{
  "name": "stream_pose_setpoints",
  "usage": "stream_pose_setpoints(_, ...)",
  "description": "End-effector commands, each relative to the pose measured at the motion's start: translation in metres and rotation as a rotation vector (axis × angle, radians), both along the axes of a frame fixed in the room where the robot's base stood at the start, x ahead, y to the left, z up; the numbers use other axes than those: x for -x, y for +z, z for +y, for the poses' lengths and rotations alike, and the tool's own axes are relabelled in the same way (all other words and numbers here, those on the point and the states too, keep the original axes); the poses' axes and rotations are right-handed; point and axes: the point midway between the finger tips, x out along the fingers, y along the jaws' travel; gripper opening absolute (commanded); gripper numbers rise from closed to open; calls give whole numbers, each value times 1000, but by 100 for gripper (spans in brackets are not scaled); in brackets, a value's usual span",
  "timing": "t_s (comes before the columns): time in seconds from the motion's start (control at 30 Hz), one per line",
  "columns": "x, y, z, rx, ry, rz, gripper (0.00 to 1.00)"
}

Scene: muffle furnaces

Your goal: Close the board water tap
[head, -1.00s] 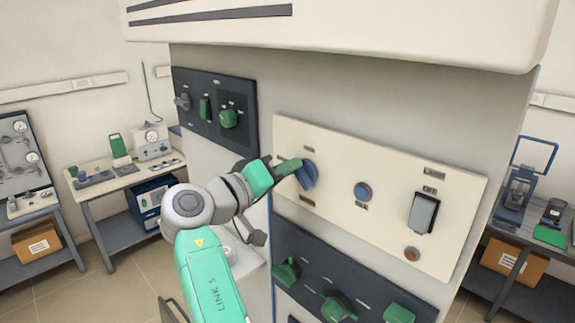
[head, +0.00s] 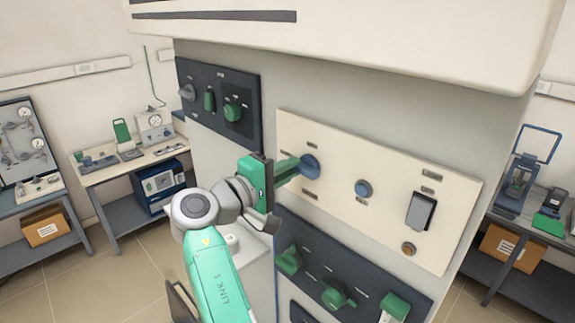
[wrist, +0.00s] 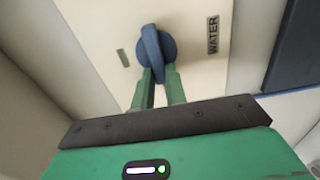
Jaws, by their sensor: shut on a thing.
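The water tap is a round blue knob with a raised bar handle (head: 311,167), at the left of the cream panel (head: 385,195) in the head view. In the wrist view the knob (wrist: 151,45) sits near the top centre, beside a label reading WATER (wrist: 212,35). My gripper (head: 298,168) reaches it from the left. In the wrist view its two green fingers (wrist: 159,75) are shut on the lower end of the bar, one on each side. The bar runs nearly along the picture's vertical there. The fingers partly hide the knob in the head view.
A blue button (head: 363,189), a rocker switch (head: 421,211) and a small brown knob (head: 408,249) share the panel. A dark panel with green knobs (head: 338,293) lies below, another (head: 218,102) to the upper left. A white overhang (head: 400,35) juts out above.

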Motion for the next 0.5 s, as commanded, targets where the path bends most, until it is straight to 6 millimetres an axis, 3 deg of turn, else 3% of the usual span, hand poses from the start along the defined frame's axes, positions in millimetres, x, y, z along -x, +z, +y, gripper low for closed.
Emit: stream_pose_setpoints(0.5, 0, 0, 0, 27, 0, 23, 0)
